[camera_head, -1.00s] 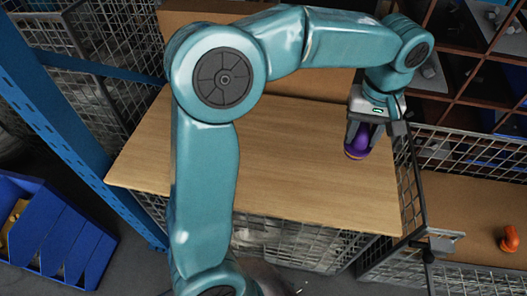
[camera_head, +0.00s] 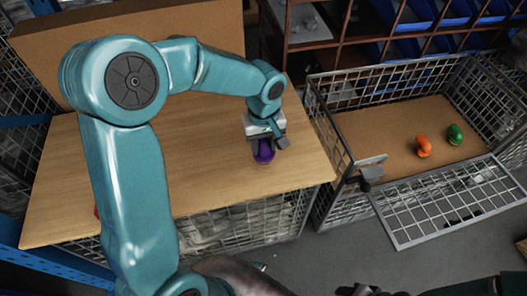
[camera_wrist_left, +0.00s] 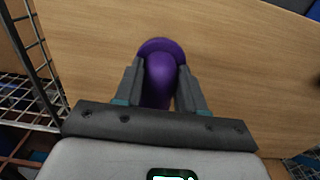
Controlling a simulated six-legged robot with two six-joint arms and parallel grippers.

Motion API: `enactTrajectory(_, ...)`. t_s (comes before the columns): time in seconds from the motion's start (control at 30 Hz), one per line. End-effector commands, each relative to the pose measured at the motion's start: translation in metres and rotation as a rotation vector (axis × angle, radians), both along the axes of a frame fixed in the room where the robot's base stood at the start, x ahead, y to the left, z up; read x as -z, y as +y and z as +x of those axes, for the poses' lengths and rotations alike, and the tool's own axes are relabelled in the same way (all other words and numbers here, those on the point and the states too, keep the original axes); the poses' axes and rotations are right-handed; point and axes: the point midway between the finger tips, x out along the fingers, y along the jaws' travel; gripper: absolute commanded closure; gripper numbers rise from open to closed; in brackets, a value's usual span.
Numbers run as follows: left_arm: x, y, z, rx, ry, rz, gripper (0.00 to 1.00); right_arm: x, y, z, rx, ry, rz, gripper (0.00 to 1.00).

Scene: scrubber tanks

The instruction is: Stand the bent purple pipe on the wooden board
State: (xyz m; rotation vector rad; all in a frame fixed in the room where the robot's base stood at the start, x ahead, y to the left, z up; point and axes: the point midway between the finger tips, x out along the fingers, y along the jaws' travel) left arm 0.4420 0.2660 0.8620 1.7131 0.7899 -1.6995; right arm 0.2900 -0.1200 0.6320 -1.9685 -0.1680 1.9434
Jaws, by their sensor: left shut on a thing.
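The bent purple pipe (camera_head: 264,152) is between the fingers of my left gripper (camera_head: 267,143), over the right part of the wooden board (camera_head: 215,180). In the left wrist view the pipe (camera_wrist_left: 160,78) shows between both shut fingers (camera_wrist_left: 160,88), its wider round rim beyond the fingertips, towards the board (camera_wrist_left: 235,60). The gripper hides part of the pipe. I cannot tell whether its lower end touches the board. A dark part at the bottom edge of the head view may be my right gripper (camera_head: 362,290); its fingers are not clear.
Right of the board is a wire-mesh crate (camera_head: 345,215) holding an orange bent pipe (camera_head: 424,146) and a green one (camera_head: 455,134). A cardboard box (camera_head: 60,55) stands behind the board. A small red thing (camera_head: 96,211) shows beside my left arm. The board's middle is clear.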

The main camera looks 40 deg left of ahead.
Motion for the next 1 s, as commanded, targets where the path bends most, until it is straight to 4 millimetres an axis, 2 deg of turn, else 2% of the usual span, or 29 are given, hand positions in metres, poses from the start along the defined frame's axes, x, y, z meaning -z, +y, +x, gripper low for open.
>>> enactTrajectory(0.1, 0.022, 0.0, 0.0, 0.0, 0.004, 0.0, 0.93, 0.002, 0.0, 0.0, 0.0, 0.0, 0.0, 0.53)
enactTrajectory(0.2, 0.035, 0.0, 0.0, 0.0, 0.004, 0.0, 0.93, 0.003, 0.0, 0.0, 0.0, 0.0, 0.0, 0.53)
enactTrajectory(0.63, 0.042, 0.0, 0.0, 0.0, 0.0, 0.0, 0.93, 0.008, 0.0, 0.0, 0.0, 0.0, 0.0, 0.53)
enactTrajectory(0.67, 0.041, 0.0, 0.0, 0.0, 0.001, -0.001, 0.54, 0.007, 0.0, 0.0, 0.0, 0.0, 0.0, 0.53)
enactTrajectory(0.7, 0.041, 0.0, 0.0, 0.0, 0.001, -0.001, 0.41, 0.006, 0.0, 0.0, 0.0, 0.0, 0.0, 0.53)
enactTrajectory(0.73, 0.041, 0.0, 0.0, 0.0, 0.001, -0.001, 0.35, 0.006, 0.0, 0.0, 0.0, 0.0, 0.0, 0.53)
enactTrajectory(1.0, 0.04, 0.0, 0.0, 0.0, 0.001, -0.001, 0.35, 0.005, 0.0, 0.0, 0.0, 0.0, 0.0, 0.53)
